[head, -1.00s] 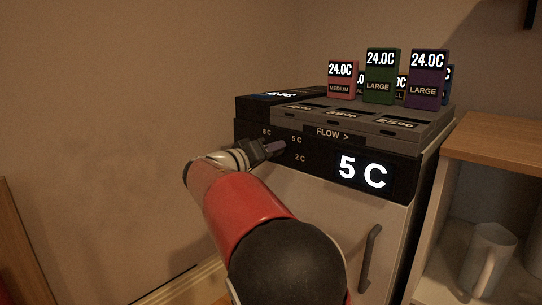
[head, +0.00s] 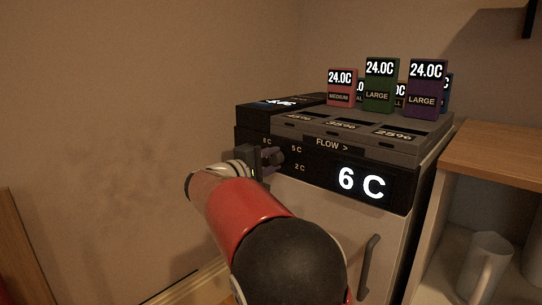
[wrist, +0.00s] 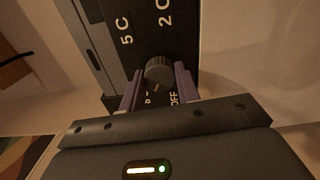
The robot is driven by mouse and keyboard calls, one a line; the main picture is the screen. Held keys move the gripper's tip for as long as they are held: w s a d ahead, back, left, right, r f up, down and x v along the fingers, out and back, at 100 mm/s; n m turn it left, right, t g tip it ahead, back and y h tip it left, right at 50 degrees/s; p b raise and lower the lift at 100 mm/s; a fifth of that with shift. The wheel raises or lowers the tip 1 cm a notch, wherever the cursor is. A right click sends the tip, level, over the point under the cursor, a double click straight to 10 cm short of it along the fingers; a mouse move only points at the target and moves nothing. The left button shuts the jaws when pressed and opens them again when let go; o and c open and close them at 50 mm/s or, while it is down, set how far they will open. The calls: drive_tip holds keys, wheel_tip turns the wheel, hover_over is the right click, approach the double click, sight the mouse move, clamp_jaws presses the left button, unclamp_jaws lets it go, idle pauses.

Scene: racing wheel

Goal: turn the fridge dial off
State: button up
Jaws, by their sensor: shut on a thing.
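The fridge (head: 335,215) stands in the corner with a black control panel across its top front. Its display (head: 361,182) reads 6 C. The dial (wrist: 159,72) is a dark ridged knob in the wrist view, with the marks 5 C and 2 C above it and OFF below it at right. My gripper (wrist: 157,84) is shut on the dial, with one purple finger on each side. In the head view my gripper (head: 272,159) is at the panel's left end and hides the dial.
Several labelled boxes, among them a green one (head: 381,85) and a purple one (head: 427,88), stand on the fridge's top unit. A wooden-topped shelf (head: 505,150) with a white mug (head: 487,262) stands close at right.

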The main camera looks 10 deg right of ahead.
drive_tip(key=n+p, duration=0.3)
drive_tip(key=n, duration=0.1)
drive_tip(key=shift+r+n, duration=0.1)
drive_tip(key=shift+n, duration=0.3)
drive_tip(key=shift+n+p, duration=0.4)
drive_tip(key=shift+n, duration=0.1)
drive_tip(key=shift+f, duration=0.2)
drive_tip(key=o, duration=1)
drive_tip(key=v, duration=0.8)
